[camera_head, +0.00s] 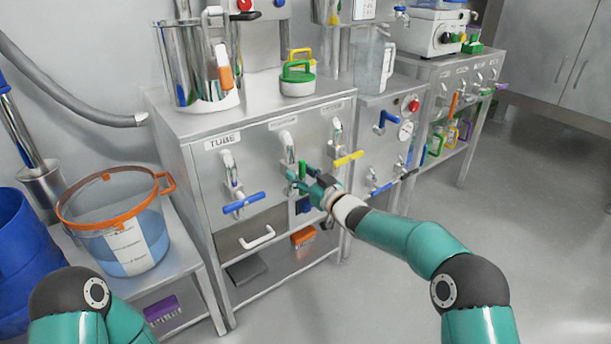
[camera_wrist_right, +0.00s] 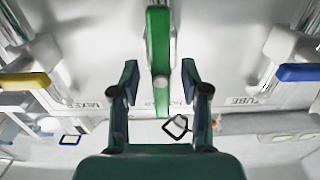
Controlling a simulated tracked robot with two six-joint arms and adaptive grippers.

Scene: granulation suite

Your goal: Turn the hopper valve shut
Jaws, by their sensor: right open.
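The hopper valve's green lever (camera_head: 303,168) is on the front panel of the steel cabinet, between the blue-handled and yellow-handled valves. In the head view it hangs upright and is partly hidden by my right gripper (camera_head: 296,181). In the right wrist view the green lever (camera_wrist_right: 158,45) runs lengthwise between the two open fingers of my right gripper (camera_wrist_right: 160,78). There is a visible gap on each side of it, so the fingers are around it but not closed on it. Only part of my left arm shows at the lower left; its gripper is out of frame.
The blue tube valve handle (camera_head: 243,202) and the yellow handle (camera_head: 348,158) flank the green lever closely. A drawer handle (camera_head: 258,238) juts out below. An orange-rimmed bucket (camera_head: 117,204) stands on a low bench at left. Floor at right is clear.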

